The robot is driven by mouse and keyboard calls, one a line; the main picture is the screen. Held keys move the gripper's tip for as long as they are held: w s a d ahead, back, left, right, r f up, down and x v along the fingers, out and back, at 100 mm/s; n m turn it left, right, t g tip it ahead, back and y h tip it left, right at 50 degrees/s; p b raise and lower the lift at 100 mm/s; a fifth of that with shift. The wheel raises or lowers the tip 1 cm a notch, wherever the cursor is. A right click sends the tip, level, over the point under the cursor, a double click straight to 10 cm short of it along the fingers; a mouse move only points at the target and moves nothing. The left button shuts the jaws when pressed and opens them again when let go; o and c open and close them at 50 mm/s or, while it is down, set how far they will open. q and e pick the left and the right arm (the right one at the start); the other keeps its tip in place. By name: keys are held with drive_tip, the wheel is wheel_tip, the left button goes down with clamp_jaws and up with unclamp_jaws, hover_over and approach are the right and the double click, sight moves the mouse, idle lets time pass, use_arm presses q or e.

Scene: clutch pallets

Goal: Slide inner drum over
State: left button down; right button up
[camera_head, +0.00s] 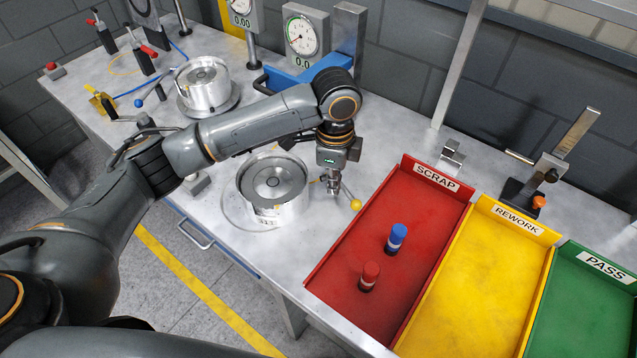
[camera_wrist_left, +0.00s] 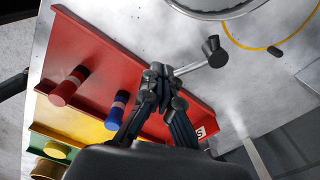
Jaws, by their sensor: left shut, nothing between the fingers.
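A silver metal drum (camera_head: 272,186) with a round recessed top sits on the bench near the middle of the head view. A second silver drum (camera_head: 203,86) stands farther back at the left on a round base. My left gripper (camera_head: 333,188) points down just right of the nearer drum, apart from it, with its fingers shut and empty. In the left wrist view the shut fingers (camera_wrist_left: 163,82) are close to a thin rod with a dark knob (camera_wrist_left: 214,52). A curved metal rim (camera_wrist_left: 218,10) shows at that view's top edge. My right gripper is not in view.
A red SCRAP tray (camera_head: 345,285) holds a blue-topped and a red-topped cylinder. Yellow REWORK (camera_head: 485,290) and green PASS (camera_head: 590,300) trays stand beside it. A lever with a yellow ball (camera_head: 355,204) is beside my gripper. Dial gauges (camera_head: 303,36) stand behind.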

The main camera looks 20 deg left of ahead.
use_arm(q)
drive_tip(key=f+p, duration=0.1)
drive_tip(key=f, duration=0.4)
drive_tip(key=a+f+p, duration=0.1)
drive_tip(key=f, duration=0.2)
drive_tip(key=shift+w+f+p, duration=0.1)
drive_tip(key=shift+w+p, duration=0.2)
drive_tip(key=a+p, duration=0.1)
drive_tip(key=a, duration=0.2)
drive_tip(key=shift+f+p, duration=0.15)
drive_tip(key=shift+p, duration=0.25)
drive_tip(key=shift+a, duration=0.5)
drive_tip(key=shift+f, duration=0.15)
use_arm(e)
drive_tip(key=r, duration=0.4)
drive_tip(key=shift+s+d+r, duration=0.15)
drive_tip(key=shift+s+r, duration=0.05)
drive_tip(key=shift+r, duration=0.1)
